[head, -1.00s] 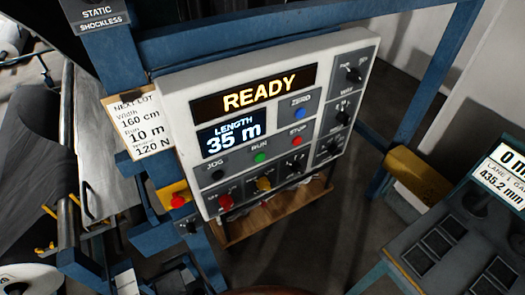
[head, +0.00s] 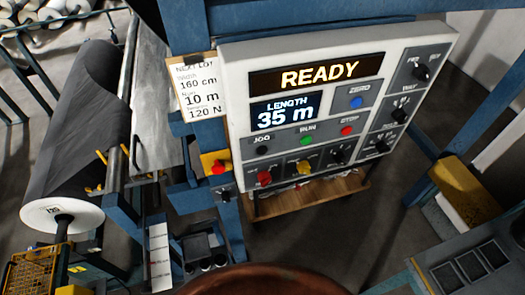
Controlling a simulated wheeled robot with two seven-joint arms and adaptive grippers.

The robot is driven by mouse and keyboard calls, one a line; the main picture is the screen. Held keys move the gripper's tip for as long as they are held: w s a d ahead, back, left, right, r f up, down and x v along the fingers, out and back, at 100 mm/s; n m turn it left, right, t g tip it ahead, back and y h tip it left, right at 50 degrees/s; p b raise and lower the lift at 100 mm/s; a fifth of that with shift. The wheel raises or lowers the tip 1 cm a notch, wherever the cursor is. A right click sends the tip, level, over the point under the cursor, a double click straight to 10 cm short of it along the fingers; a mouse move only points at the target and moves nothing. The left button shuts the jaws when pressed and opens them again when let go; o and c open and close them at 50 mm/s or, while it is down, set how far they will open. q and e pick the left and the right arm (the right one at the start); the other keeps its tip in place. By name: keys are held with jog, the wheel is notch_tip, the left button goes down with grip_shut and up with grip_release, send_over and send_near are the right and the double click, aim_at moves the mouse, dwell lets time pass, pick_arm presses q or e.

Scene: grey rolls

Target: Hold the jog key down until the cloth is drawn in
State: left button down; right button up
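The control panel (head: 420,50) is a pale box on a blue frame. Its upper display (head: 318,75) reads READY and the length display (head: 287,112) reads 35 m. The black jog key (head: 263,150) is at the lower left of the panel, left of the green run key (head: 306,140) and the red stop key (head: 346,131). Nothing touches the jog key. The dark grey cloth roll (head: 85,115) lies on the machine at the left, with a white round end. Neither of my grippers shows in the head view.
A lot card (head: 198,92) reads 160 cm, 10 m and 120 N. A red emergency button (head: 218,167) on yellow sits below it. A wooden shelf (head: 315,192) is under the panel. A yellow box (head: 465,190) and a grey console (head: 470,262) stand at the right.

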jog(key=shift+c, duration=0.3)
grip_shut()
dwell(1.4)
